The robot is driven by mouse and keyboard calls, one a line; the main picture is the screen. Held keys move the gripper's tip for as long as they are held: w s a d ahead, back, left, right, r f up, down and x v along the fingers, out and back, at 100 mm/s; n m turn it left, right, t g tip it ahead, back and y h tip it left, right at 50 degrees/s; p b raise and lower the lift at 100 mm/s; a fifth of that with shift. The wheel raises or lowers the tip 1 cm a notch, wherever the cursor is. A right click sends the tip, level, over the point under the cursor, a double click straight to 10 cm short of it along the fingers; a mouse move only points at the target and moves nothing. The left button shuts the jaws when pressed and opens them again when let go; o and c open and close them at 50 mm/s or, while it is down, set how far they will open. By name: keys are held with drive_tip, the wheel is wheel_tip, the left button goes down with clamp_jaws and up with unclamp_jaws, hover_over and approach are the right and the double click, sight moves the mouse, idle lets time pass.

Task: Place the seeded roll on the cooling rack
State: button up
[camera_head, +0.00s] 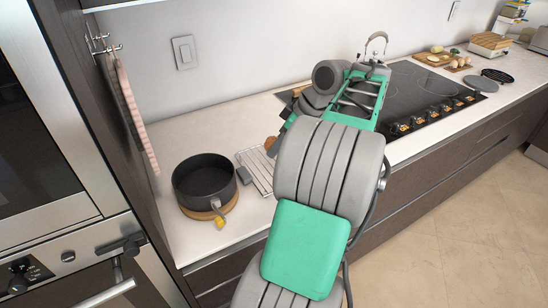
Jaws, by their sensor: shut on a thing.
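The cooling rack (254,170) is a pale wire grid lying on the counter, right of the black pot. Its right part is hidden behind my arm. My gripper (284,128) is mostly hidden behind my arm, with a green and grey edge showing near the back of the rack. A small brown piece, apparently the seeded roll (270,143), shows at the gripper's end, above or at the rack's far edge. I cannot tell whether it touches the rack.
The black pot (204,181) stands on a round wooden board (229,206), with a small yellow item (220,222) in front. A small grey block (244,175) is beside the rack. A kettle (376,52) and black hob (415,92) are to the right. Ovens (50,130) stand left.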

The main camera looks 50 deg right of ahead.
sight(268, 162)
drive_tip(key=w+f, duration=0.1)
drive_tip(key=f, duration=0.1)
drive_tip(key=w+d+f, duration=0.1)
drive_tip(key=shift+w+f, duration=0.4)
wheel_tip(268, 162, down, 3)
drive_tip(key=shift+w+r+b, duration=0.1)
drive_tip(key=shift+r+b, duration=0.05)
drive_tip(key=shift+b, duration=0.15)
drive_tip(key=shift+d+f, duration=0.1)
drive_tip(key=shift+f, duration=0.2)
drive_tip(key=o, duration=1.4)
drive_tip(key=shift+c, duration=0.2)
drive_tip(key=shift+r, duration=0.3)
drive_tip(key=p+v, duration=0.3)
drive_tip(key=v, duration=0.8)
drive_tip(key=shift+s+r, duration=0.25)
drive_tip(key=shift+s, duration=0.05)
drive_tip(key=shift+d, duration=0.1)
